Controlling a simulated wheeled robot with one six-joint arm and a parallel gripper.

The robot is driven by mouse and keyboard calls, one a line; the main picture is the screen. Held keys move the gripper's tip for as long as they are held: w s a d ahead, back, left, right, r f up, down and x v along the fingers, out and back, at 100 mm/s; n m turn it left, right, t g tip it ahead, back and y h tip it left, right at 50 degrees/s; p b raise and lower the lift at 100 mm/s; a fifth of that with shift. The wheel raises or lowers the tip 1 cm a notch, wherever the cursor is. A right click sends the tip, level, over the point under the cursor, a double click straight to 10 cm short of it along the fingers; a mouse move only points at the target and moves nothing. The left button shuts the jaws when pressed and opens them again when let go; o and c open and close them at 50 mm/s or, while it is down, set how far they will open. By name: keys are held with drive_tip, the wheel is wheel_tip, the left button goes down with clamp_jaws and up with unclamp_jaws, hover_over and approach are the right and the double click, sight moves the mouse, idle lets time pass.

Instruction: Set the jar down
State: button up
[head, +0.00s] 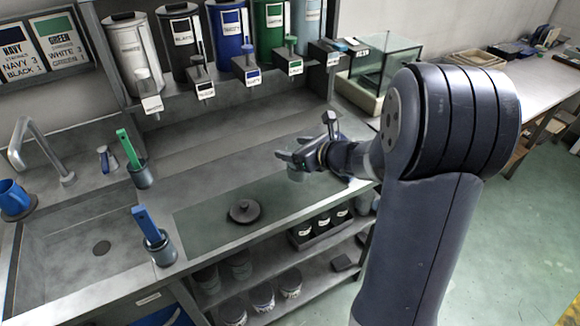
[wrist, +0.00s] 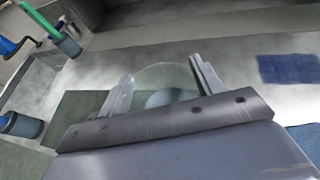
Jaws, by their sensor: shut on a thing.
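A clear glass jar (wrist: 165,75) shows in the wrist view as a faint round outline between the two fingers of my gripper (wrist: 163,88). The fingers are shut on its sides. Something grey-blue shows through the glass. In the head view my gripper (head: 291,162) is above the right part of the counter, and the jar is hard to make out there. A dark round lid with a knob (head: 244,211) lies on the dark green mat (head: 200,222), left of my gripper. The gap between jar and counter cannot be judged.
A holder with a blue-handled tool (head: 160,250) and one with a green-handled tool (head: 140,175) stand left of the mat. Dispensers (head: 230,35) line the wall behind. A glass tank (head: 385,65) stands back right. The mat is bare around the lid.

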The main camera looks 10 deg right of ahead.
drive_tip(key=shift+f+b, duration=0.3)
drive_tip(key=shift+f, duration=1.65)
drive_tip(key=shift+f, duration=0.1)
drive_tip(key=o, duration=1.4)
drive_tip(key=v, duration=1.2)
